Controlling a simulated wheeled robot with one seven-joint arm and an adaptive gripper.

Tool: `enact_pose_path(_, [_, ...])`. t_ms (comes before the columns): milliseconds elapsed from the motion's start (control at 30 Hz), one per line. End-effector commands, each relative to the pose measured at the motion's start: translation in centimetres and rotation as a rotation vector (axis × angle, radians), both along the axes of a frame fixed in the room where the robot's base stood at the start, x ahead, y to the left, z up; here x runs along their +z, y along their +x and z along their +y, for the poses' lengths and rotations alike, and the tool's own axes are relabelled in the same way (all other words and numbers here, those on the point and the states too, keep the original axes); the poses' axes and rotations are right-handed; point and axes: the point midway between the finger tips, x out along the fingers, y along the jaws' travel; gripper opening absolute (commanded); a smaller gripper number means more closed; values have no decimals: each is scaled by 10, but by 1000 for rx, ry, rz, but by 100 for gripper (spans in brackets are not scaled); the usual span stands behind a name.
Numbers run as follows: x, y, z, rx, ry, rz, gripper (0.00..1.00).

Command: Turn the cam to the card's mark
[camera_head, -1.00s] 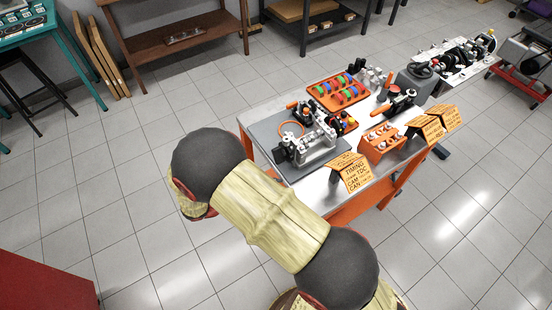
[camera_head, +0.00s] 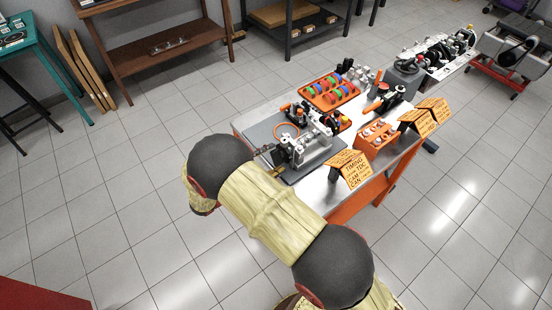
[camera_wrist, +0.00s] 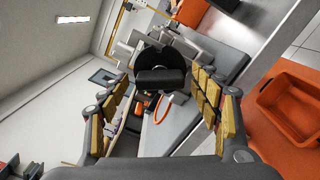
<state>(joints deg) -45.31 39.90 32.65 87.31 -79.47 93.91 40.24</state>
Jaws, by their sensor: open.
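The small engine assembly (camera_head: 312,150), with silver and grey parts, stands on a grey mat (camera_head: 262,132) at the near-left end of the workbench. The orange card (camera_head: 350,168) stands on the bench's front edge; it reads "TIMING", "TDC" and "CAM", and the finer print is too small to read. In the wrist view my gripper (camera_wrist: 160,82) is open, its yellow-padded fingers spread apart. A dark rounded part (camera_wrist: 160,70) shows between and beyond the fingertips; I cannot tell whether it is the cam or whether they touch. In the head view my arm hides most of the gripper.
An orange tray of coloured rings (camera_head: 330,92) stands behind the assembly. An orange holder (camera_head: 375,138) and further orange cards (camera_head: 418,122) are to its right. An orange bin (camera_wrist: 290,105) shows at the right of the wrist view. The floor left of the bench is clear.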

Motion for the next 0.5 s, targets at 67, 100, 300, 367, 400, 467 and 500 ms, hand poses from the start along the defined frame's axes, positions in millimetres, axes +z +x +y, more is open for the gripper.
enact_pose_path(67, [-1, 4, -7, -3, 0, 1, 64])
enact_pose_path(100, [-1, 6, -9, -2, 0, 2, 64])
enact_pose_path(300, [0, 9, -13, 0, 1, 1, 64])
enact_pose_path(367, [0, 8, -13, 0, 1, 1, 64])
enact_pose_path(400, [0, 8, -13, 0, 1, 1, 64])
enact_pose_path(467, [0, 8, -13, -1, 0, 1, 63])
enact_pose_path(500, [0, 8, -13, 0, 1, 0, 61])
